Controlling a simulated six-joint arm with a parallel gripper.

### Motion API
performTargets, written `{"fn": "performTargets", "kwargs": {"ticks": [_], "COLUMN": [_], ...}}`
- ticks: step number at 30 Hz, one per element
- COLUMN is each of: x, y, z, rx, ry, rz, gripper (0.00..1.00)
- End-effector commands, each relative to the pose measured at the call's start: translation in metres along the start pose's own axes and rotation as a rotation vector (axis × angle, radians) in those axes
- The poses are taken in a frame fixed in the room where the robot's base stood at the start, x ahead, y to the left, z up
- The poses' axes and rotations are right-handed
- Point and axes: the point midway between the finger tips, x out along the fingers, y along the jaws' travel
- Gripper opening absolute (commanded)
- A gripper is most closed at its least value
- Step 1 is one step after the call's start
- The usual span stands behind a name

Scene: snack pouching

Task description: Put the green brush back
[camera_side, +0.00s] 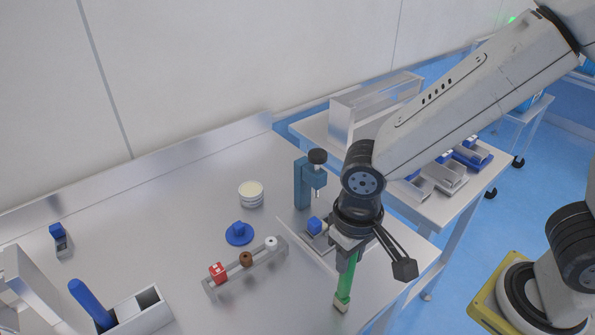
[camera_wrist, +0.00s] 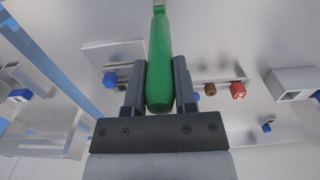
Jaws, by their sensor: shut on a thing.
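My gripper (camera_side: 347,260) is shut on the green brush (camera_side: 344,283) at the right front of the steel table. In the wrist view the green handle (camera_wrist: 159,55) lies between the two dark fingers of my gripper (camera_wrist: 159,80). A pale grey divided box (camera_side: 150,306) stands at the lower left of the side view. A blue-handled tool (camera_side: 90,303) leans in its left part; its right part looks empty.
A rack (camera_side: 233,277) with a red cube (camera_side: 217,272), a brown piece (camera_side: 246,259) and a white piece (camera_side: 271,243) lies between my gripper and the box. A blue knobbed disc (camera_side: 239,234), pale round stack (camera_side: 251,194) and blue upright stand (camera_side: 301,184) are behind.

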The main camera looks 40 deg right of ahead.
Motion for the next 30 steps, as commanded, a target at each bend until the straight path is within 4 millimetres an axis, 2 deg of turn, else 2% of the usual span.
{"fn": "performTargets", "kwargs": {"ticks": [11,12,15,30], "x": [0.0028,0.0026,0.0025,-0.0029], "y": [-0.0001,-0.0002,-0.0001,-0.0004], "z": [-0.0001,-0.0002,-0.0002,-0.0005], "rx": [0.0,0.0,0.0,0.0], "ry": [0.0,0.001,0.001,0.002], "rz": [0.0,-0.001,-0.001,-0.002], "gripper": [0.0,0.44,0.7,0.7]}}
